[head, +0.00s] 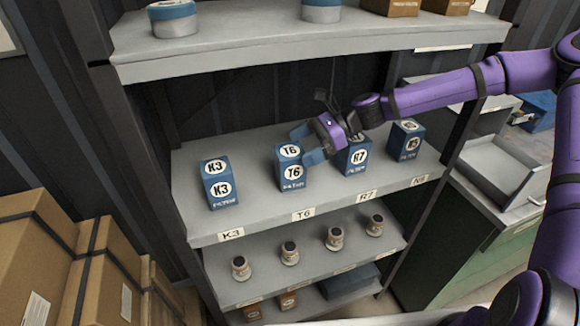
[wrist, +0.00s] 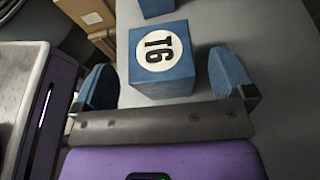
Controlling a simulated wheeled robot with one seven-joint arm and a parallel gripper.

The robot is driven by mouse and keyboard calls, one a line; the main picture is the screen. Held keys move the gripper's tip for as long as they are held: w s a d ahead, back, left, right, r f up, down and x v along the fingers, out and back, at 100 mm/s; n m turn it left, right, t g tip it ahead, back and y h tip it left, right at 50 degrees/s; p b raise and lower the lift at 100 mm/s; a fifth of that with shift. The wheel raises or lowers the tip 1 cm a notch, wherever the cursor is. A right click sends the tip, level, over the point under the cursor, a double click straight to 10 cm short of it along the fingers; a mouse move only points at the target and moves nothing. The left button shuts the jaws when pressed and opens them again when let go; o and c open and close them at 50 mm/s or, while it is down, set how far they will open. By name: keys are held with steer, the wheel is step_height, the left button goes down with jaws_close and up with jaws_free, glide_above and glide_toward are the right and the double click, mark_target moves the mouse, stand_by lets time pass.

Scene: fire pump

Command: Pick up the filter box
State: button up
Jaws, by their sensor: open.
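Several blue filter boxes stand in a row on the middle shelf: K3 (head: 219,184), T6 (head: 291,170), R7 (head: 353,158) and one at the far right (head: 405,140). My gripper (head: 307,144) is open beside the upper part of the T6 box, on its right, in the head view. In the wrist view the T6 box (wrist: 160,60) lies between the two blue fingers of my gripper (wrist: 163,75), with a visible gap on each side. The gripper partly covers the R7 box in the head view.
The shelf (head: 255,205) carries labels K3, T6, R7 and one more on its front edge. An upper shelf (head: 250,48) overhangs it. A lower shelf holds several small cylindrical parts (head: 289,253). Cardboard boxes (head: 40,265) stand at left, a counter (head: 500,175) at right.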

mark_target(295, 150)
steer(key=x, duration=0.4)
steer(key=shift+c, duration=0.5)
steer(key=c, duration=1.1)
steer(key=shift+o, duration=0.2)
steer(key=shift+r, duration=0.1)
